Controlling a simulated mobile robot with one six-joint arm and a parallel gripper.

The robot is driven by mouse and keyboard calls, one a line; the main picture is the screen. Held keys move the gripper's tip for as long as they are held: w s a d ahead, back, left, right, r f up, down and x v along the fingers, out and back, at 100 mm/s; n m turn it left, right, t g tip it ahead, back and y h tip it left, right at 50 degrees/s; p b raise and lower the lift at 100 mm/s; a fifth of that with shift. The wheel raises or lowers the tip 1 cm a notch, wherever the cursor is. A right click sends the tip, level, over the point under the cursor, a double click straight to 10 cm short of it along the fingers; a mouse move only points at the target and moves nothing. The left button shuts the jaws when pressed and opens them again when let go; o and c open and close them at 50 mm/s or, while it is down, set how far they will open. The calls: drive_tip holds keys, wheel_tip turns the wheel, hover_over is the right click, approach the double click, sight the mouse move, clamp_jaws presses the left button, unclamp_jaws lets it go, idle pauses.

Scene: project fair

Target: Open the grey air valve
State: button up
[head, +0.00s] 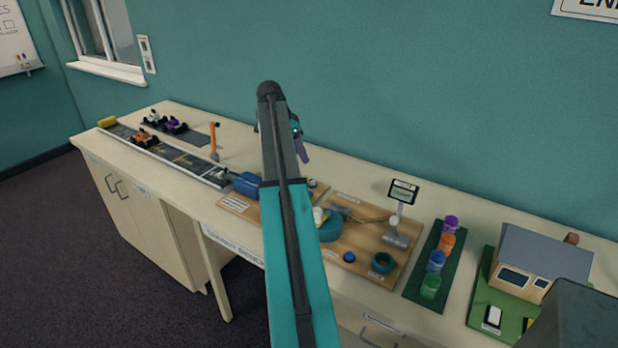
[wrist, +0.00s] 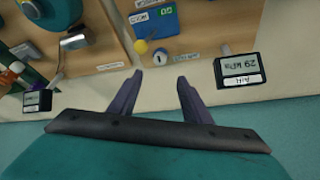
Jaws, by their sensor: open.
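In the wrist view a small round grey knob (wrist: 160,58) with a pale mark on its face sits on the pale wooden board, beside a small white label; it looks like the air valve. My gripper (wrist: 159,80) is open and empty. Its two purple fingers point toward the board, with the knob just beyond the gap between their tips, apart from them. A black AIR gauge (wrist: 242,69) reading 29 kPa stands to the right. In the head view my gripper (head: 301,143) is largely behind my arm, which also hides the valve.
A yellow ball-topped part (wrist: 141,46) and a blue box (wrist: 155,22) marked GO lie close to the knob. A second gauge (wrist: 38,101) is at left. In the head view the bench holds a track (head: 165,150), bottles (head: 436,261) and a model house (head: 540,264).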

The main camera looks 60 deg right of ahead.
sight(312, 179)
drive_tip(key=shift+p+x, duration=1.55)
drive_tip(key=shift+x, duration=4.85)
